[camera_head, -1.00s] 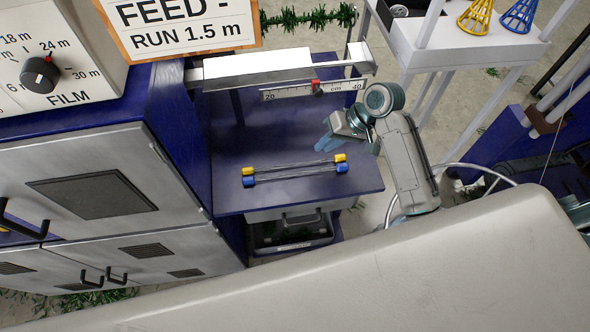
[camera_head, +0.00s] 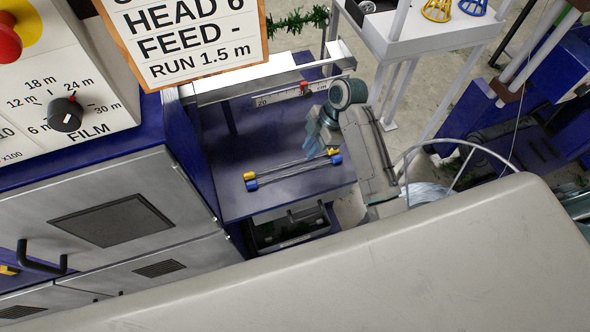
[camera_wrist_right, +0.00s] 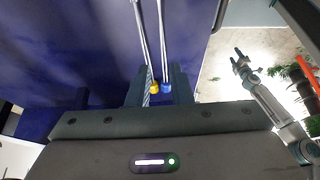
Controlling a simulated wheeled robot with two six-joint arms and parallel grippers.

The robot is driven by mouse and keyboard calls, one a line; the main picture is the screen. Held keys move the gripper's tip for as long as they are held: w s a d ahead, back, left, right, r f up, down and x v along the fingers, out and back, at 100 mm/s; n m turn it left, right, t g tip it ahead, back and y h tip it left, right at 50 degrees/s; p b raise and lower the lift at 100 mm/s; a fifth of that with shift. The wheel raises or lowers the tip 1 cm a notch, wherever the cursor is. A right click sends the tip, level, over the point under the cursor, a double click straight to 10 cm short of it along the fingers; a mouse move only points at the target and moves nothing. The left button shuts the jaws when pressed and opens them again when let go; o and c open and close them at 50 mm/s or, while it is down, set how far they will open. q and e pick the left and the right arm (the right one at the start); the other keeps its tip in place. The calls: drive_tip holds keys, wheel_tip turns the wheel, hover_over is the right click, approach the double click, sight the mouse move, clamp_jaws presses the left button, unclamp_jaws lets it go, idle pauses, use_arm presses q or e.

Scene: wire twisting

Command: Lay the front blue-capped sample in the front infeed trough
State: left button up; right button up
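Two thin sample rods lie side by side on the blue table (camera_head: 225,205). The front sample (camera_head: 290,174) has blue caps; the one behind has yellow caps (camera_head: 249,176). My right gripper (camera_head: 322,140) is over their right ends. In the right wrist view its two fingers (camera_wrist_right: 160,88) stand apart, with a yellow cap (camera_wrist_right: 154,87) and a blue cap (camera_wrist_right: 166,87) showing between them. I cannot tell whether they touch. A second gripper (camera_wrist_right: 239,62), apparently my left, is small at the right there, jaws apart and empty. I cannot pick out the infeed trough with certainty.
A metal rail (camera_head: 225,88) with a centimetre scale (camera_head: 280,96) runs along the table's back. A grey cabinet (camera_head: 180,210) with a film dial (camera_head: 65,114) stands left. A dark bin (camera_head: 290,230) sits below the table's front. A white stand (camera_head: 420,45) is behind right.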

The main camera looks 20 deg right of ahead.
sight(296, 171)
drive_tip(key=x, duration=0.3)
drive_tip(key=shift+a+f, duration=0.15)
drive_tip(key=shift+f, duration=0.1)
drive_tip(key=shift+s+a+f+p, duration=0.1)
drive_tip(key=shift+a+f+p, duration=0.2)
drive_tip(key=shift+f+p, duration=0.3)
drive_tip(key=p+x, duration=0.1)
drive_tip(key=x, duration=0.2)
drive_tip(key=shift+s+f, duration=0.15)
drive_tip(key=shift+f, duration=0.05)
drive_tip(key=shift+a+f, duration=0.2)
drive_tip(key=shift+f, duration=0.15)
use_arm(q)
wheel_tip(296, 171, up, 3)
drive_tip(key=shift+d+f, duration=0.1)
drive_tip(key=shift+d, duration=0.05)
use_arm(e)
drive_tip(key=shift+c, duration=0.5)
clamp_jaws()
